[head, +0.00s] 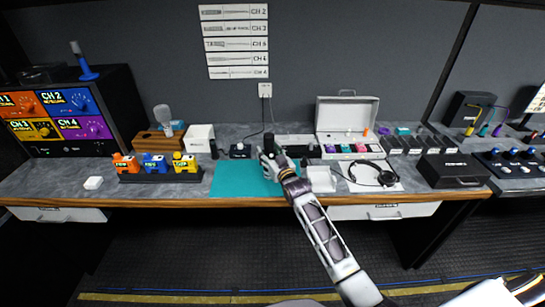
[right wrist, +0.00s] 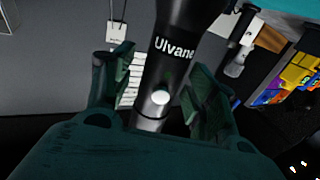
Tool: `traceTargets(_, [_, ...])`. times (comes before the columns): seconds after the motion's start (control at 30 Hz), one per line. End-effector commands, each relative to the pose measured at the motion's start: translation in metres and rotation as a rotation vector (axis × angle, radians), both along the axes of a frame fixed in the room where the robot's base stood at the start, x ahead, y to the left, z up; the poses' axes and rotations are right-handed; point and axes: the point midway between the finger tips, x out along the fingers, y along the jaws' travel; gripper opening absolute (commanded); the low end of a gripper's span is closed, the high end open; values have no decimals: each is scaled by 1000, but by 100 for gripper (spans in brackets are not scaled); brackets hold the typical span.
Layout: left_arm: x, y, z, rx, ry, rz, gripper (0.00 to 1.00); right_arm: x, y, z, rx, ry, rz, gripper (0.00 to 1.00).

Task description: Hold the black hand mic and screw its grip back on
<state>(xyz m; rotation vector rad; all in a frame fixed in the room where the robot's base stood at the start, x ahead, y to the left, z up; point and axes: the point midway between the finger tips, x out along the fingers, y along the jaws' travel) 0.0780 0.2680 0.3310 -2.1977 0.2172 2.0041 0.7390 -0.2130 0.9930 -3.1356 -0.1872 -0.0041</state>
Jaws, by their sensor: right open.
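The black hand mic (right wrist: 180,18) with white "Ulvand..." lettering and a pale round button stands between the fingers of my right gripper (right wrist: 161,78) in the right wrist view. The fingers are open, one on each side; whether either touches the mic I cannot tell. In the head view my right gripper (head: 274,166) is over the teal mat (head: 235,180), with the mic's dark top (head: 268,142) rising just behind it. The mic's lower end is hidden by the gripper, and I cannot make out a separate grip.
A rack of orange, blue and yellow packs (head: 157,170) stands left of the mat. An open case (head: 346,114) stands behind. The mat's left part is clear.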

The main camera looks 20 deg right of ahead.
Motion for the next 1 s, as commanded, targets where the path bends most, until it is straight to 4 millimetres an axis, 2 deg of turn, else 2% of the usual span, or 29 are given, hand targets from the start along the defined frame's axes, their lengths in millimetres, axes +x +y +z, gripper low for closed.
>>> traceTargets(0.37, [0,-1,0,-1,0,0,58,-16,-2,0,0,-2,0,57])
traceTargets(1.0, [1,-1,0,-1,-1,0,58,-72,-9,0,-1,-1,0,57])
